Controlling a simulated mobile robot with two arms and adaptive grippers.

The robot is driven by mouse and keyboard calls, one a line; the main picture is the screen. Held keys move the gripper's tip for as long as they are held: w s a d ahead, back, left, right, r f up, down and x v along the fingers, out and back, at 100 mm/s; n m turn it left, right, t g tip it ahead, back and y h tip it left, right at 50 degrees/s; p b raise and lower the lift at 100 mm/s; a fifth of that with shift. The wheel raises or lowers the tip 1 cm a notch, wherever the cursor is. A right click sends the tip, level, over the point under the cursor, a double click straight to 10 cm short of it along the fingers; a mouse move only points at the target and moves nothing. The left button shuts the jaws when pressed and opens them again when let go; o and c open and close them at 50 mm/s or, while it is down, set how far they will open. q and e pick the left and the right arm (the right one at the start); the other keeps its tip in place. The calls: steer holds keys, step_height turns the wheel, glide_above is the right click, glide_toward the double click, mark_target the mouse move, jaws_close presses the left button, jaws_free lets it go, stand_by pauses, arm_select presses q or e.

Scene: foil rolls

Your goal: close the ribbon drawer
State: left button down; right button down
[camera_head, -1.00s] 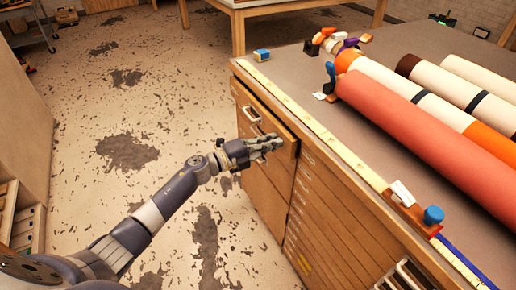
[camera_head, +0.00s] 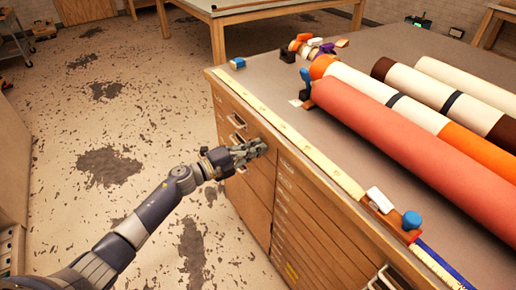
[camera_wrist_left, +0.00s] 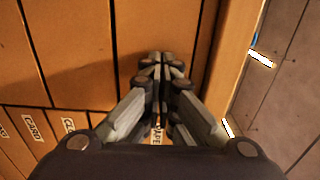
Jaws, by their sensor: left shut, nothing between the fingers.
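The wooden cabinet's upper left drawer front (camera_head: 256,127) looks flush or nearly flush with the face beside it; a small remaining gap cannot be ruled out. I cannot read a ribbon label on it. My left gripper (camera_head: 262,147) is shut and empty, its fingertips at the right part of this front, seemingly touching it. In the left wrist view the shut fingertips (camera_wrist_left: 162,58) lie against or just before wooden fronts (camera_wrist_left: 65,60), and the fingers hide part of a label. My right gripper is not in view.
Large rolls (camera_head: 400,130) lie on the grey cabinet top (camera_head: 285,80), with a yellow ruler strip (camera_head: 300,145) along its edge. A blue-topped tool (camera_head: 411,220) sits near that edge. The floor (camera_head: 120,130) left of the cabinet is clear.

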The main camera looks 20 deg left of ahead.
arm_select(q)
steer(key=v, duration=1.1)
steer(key=s+a+f+n+t+y+p, duration=0.1)
steer(key=a+f+n+y, duration=0.2)
steer(key=f+n, duration=0.35)
steer(key=s+a+f+n+y, duration=0.1)
steer(key=a+f+n+y, duration=0.25)
steer(key=f, duration=0.65)
steer(key=s+f+n+g+y, duration=0.25)
steer(key=s+f, duration=0.25)
steer(key=f, duration=0.3)
steer(key=s+f+n+g+y, duration=0.1)
steer(key=s+f+n, duration=0.35)
steer(key=f, duration=0.35)
steer(key=s+d+f+n+g+y+p, duration=0.25)
steer(key=s+f+g, duration=0.25)
steer(key=s+f, duration=0.9)
steer(key=s+d+f+n+g, duration=0.2)
steer(key=s+d, duration=0.1)
steer(key=s, duration=0.8)
steer(key=s+d+f+n+g, duration=0.2)
steer(key=s+d+f+g, duration=0.1)
steer(key=s, duration=0.9)
steer(key=shift+s+d+h, duration=0.3)
steer(key=shift+d+h, duration=0.05)
steer(key=shift+h, duration=0.1)
